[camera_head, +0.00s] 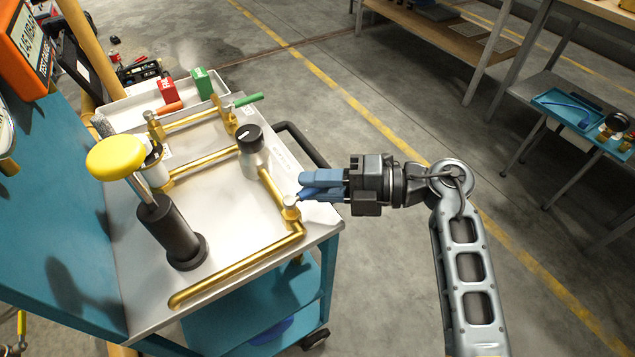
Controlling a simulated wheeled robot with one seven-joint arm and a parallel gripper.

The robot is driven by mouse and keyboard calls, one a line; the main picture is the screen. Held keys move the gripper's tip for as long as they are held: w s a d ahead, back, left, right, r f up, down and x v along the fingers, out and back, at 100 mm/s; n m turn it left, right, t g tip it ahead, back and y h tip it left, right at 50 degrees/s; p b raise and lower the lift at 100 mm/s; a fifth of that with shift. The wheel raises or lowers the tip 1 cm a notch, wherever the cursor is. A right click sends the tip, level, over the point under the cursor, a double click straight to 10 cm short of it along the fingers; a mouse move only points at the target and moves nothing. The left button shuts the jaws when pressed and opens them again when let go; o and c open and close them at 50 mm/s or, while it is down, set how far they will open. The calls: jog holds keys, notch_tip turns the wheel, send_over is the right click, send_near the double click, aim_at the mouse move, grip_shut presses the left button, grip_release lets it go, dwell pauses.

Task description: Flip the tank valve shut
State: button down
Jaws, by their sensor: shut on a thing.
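A brass valve (291,207) sits on the brass pipe at the right edge of the cart's white top. A blue lever (306,194) sticks out from it to the right, toward my gripper. My gripper (318,186) reaches in from the right, with its blue fingers shut on this lever. The fingers hide much of the lever, and I cannot read a label saying it is the tank valve. Two other valves stand farther back, one with an orange-red lever (169,108) and one with a green lever (249,99).
A black-capped regulator (250,140) stands behind the gripped valve. A yellow-topped black plunger (184,235) stands at the left. A white tray (118,113) with red and green blocks lies at the back. The cart's black handle (300,140) runs along the right. Floor to the right is open.

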jog(key=shift+s+d+r+m+t+p, duration=0.2)
jog(key=shift+m+t+p, duration=0.2)
jog(key=shift+p, duration=0.55)
jog(key=shift+s+f+m+t+p, duration=0.1)
jog(key=shift+f+m+t+p, duration=0.2)
jog(key=shift+t, duration=0.2)
jog(key=c, duration=1.1)
grip_release()
jog(key=v, duration=0.8)
jog(key=shift+r, duration=0.15)
